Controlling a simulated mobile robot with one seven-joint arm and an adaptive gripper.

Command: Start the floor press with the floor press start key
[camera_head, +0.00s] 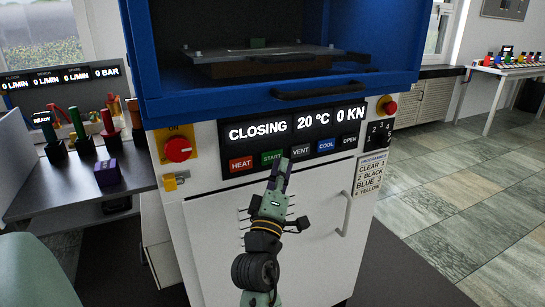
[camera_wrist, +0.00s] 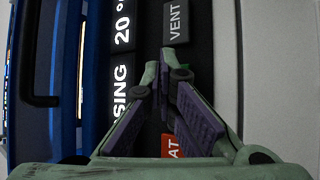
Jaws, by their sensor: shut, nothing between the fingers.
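The floor press has a blue upper frame (camera_head: 285,100) and a white front (camera_head: 290,225). Its display (camera_head: 297,124) reads CLOSING, 20 °C, 0 KN. The green START key (camera_head: 272,157) sits in the key row below, between the red HEAT key (camera_head: 241,164) and the VENT key (camera_head: 300,151). My gripper (camera_head: 283,164) is shut and empty, its tips at the lower edge of the START key. In the wrist view the tips (camera_wrist: 158,72) lie between VENT (camera_wrist: 175,22) and HEAT (camera_wrist: 173,146) and hide the START key. I cannot tell whether they touch it.
COOL (camera_head: 326,145) and OPEN (camera_head: 349,140) keys lie to the right. A red knob (camera_head: 178,149) is at the left and a red button (camera_head: 389,107) at the right. A door handle (camera_head: 347,213) stands out below.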

